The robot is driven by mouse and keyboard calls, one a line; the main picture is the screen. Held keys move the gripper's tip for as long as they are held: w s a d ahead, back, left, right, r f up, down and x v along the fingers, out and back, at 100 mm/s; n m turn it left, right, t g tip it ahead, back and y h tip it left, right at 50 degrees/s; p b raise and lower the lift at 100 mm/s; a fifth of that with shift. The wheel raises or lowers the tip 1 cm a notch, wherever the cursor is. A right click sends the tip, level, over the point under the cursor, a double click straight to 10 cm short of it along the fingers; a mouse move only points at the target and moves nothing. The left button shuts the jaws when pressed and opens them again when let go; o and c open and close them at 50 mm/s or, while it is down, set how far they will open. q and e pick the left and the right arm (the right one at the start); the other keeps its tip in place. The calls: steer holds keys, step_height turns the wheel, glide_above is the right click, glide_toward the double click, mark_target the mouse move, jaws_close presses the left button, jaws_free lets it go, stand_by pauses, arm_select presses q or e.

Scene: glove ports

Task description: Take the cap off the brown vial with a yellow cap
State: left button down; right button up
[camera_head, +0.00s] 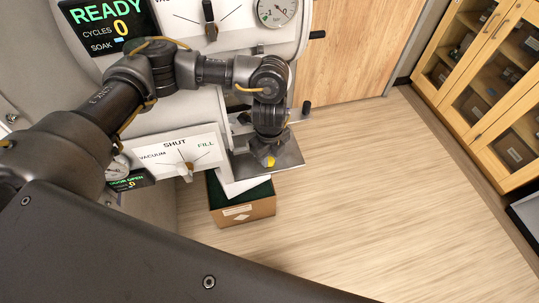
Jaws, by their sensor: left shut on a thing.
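My left arm comes in from the left, and its gripper (268,158) points down over a grey metal shelf (292,157) at the wall unit. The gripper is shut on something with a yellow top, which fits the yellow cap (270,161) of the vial. The brown body of the vial is hidden, so I cannot tell whether the jaws hold the cap or the body, or whether it touches the shelf. My right gripper is not in view.
Panels with gauges and levers are around the arm: an upper "READY" display (110,20) and a lower "SHUT" panel (178,153). A cardboard box (245,212) with a dark green inside stands below the shelf. Wooden glass-door cabinets (480,80) stand at right. Open floor lies between.

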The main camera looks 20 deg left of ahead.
arm_select(q)
steer(key=shift+f, duration=0.2)
steer(key=c, duration=1.2)
jaws_free()
steer(key=shift+o, duration=0.2)
steer(key=shift+r, duration=0.4)
step_height(320, 180, up, 12)
steer(key=b, duration=0.2)
steer(key=shift+f, duration=0.2)
steer(key=shift+r, duration=0.1)
